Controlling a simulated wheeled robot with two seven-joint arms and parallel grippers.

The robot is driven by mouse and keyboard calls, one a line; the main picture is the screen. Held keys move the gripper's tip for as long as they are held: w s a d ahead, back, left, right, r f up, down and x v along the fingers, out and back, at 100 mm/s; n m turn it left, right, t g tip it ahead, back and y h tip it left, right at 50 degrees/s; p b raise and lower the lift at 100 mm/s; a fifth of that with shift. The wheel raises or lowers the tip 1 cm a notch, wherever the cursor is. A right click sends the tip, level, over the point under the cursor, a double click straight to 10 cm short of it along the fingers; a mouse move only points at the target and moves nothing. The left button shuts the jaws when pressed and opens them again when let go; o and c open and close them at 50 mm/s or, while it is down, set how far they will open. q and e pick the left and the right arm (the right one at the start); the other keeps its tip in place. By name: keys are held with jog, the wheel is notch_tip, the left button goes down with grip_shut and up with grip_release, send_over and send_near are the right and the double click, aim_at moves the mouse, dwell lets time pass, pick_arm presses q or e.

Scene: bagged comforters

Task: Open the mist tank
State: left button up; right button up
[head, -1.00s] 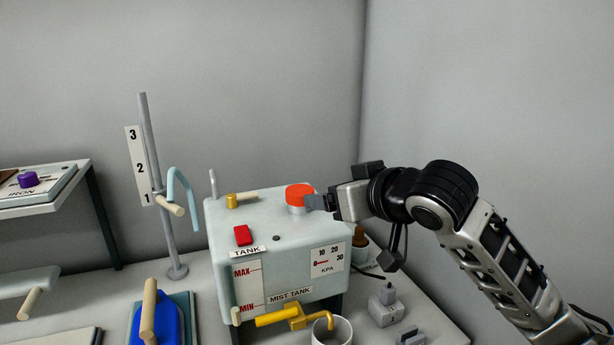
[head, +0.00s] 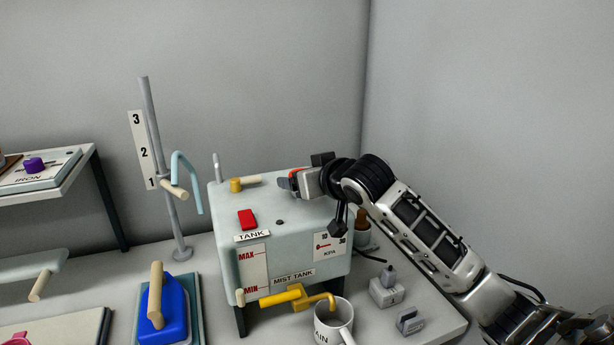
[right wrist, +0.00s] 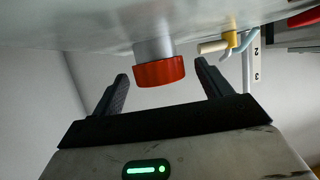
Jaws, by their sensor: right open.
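The mist tank (head: 295,260) is a pale blue-grey box on dark legs, standing on the bench. Its orange-red round cap (right wrist: 160,72) sits on a short grey neck; in the head view only a sliver of it shows behind my gripper. My right gripper (head: 301,182) is over the tank's top at the cap. In the right wrist view its two dark fingers are spread, one on each side of the cap, with visible gaps. The tank also has a red switch (head: 247,219) and a yellow drain valve (head: 284,297). My left gripper is not in view.
A mug (head: 334,318) stands under the drain spout. A blue iron (head: 172,312) and a grey post (head: 160,170) stand left of the tank. A grey plug block (head: 386,291) and a brown bottle (head: 361,219) are to its right. A wall is close behind.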

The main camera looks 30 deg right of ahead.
jog(key=c, duration=1.1)
jog(key=shift+o, duration=0.2)
jog(key=shift+d+n+y, duration=0.3)
jog(key=shift+n+y, duration=0.7)
jog(key=shift+y, duration=0.2)
jog(key=shift+n+g+y, duration=0.4)
jog(key=shift+n+y, duration=1.1)
jog(key=shift+y, duration=0.3)
